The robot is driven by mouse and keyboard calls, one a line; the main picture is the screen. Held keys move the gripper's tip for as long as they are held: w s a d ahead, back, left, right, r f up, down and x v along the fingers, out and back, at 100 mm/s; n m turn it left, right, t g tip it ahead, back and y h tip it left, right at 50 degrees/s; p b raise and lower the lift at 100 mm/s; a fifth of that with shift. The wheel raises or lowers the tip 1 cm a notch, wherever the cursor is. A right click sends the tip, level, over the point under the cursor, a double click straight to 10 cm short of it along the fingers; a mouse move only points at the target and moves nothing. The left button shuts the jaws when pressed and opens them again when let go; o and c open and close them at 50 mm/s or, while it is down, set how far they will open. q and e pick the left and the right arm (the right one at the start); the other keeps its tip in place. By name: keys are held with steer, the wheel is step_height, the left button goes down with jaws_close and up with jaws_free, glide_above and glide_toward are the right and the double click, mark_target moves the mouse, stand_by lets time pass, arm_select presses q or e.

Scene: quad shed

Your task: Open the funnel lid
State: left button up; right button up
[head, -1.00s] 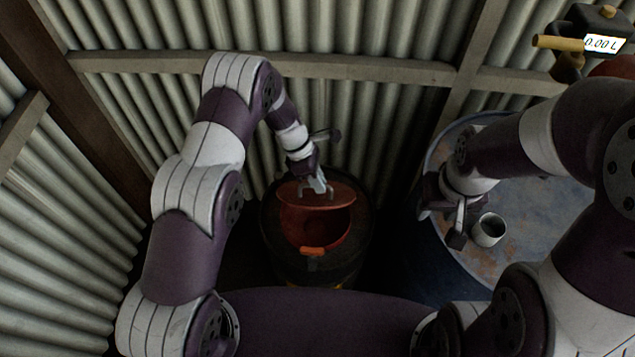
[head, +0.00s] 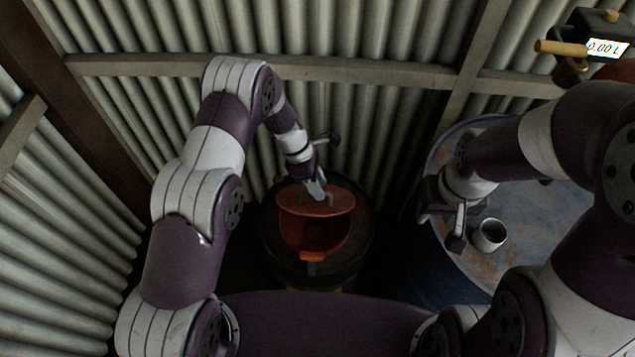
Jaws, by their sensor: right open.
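The red funnel (head: 310,235) sits on top of a dark drum, with an orange tab (head: 311,257) at its front. Its round red lid (head: 295,203) lies across the upper part of the funnel, with a small handle on top. The dark red of the funnel shows below the lid's front edge; I cannot tell how far the lid is raised. My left gripper (head: 319,194) points down at the lid's handle and overlaps it. Whether its jaws are closed on the handle is too small to tell. My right gripper (head: 456,228) is open and empty, left of a grey cup.
The dark drum (head: 355,255) stands against corrugated metal walls. To the right, a round, worn blue surface (head: 545,220) carries the grey cup (head: 489,235). A device with a 0.00 L display (head: 606,47) and a brass-coloured spout is at the top right.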

arm_select(q)
steer(key=shift+w, duration=0.1)
steer(key=b+v, duration=0.1)
steer(key=v, duration=1.1)
steer(key=shift+r, duration=0.35)
